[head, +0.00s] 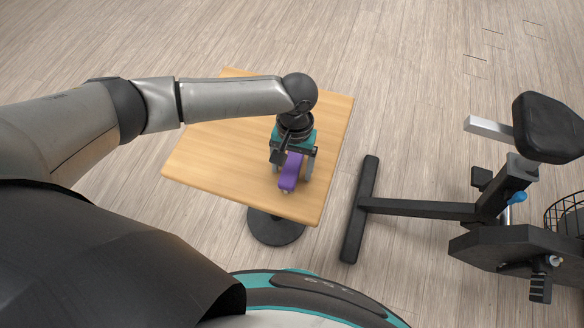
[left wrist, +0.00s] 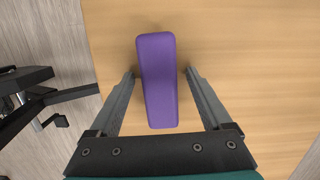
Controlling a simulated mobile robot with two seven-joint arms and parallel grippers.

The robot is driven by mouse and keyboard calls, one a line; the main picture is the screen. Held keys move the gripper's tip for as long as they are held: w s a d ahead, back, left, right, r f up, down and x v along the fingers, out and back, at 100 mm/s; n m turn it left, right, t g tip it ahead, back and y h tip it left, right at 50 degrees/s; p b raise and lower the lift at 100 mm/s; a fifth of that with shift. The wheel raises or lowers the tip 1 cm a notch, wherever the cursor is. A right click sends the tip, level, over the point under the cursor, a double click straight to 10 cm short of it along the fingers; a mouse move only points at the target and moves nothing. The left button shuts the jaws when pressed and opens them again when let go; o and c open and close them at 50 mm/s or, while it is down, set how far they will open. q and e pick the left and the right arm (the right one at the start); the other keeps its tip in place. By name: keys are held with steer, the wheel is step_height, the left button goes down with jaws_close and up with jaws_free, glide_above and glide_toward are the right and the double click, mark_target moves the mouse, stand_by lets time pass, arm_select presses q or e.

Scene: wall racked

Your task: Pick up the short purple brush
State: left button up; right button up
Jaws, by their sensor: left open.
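The short purple brush (head: 291,172) is on the wooden table (head: 219,167), near its front right part. In the left wrist view the brush (left wrist: 158,82) shows as a purple block lying lengthwise between the fingers. My left gripper (head: 293,175) is above the table, pointing down over the brush. Its fingers (left wrist: 160,75) are open, one on each side of the brush, with a gap visible on both sides. The gripper's body hides the far end of the brush in the head view. My right gripper is not in view.
An exercise bike (head: 500,190) with a black seat stands on the wood floor to the right of the table. Its foot bar (head: 359,210) is close to the table's right edge. The rest of the visible tabletop is bare.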

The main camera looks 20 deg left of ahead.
arm_select(q)
jaws_close()
stand_by(0.7)
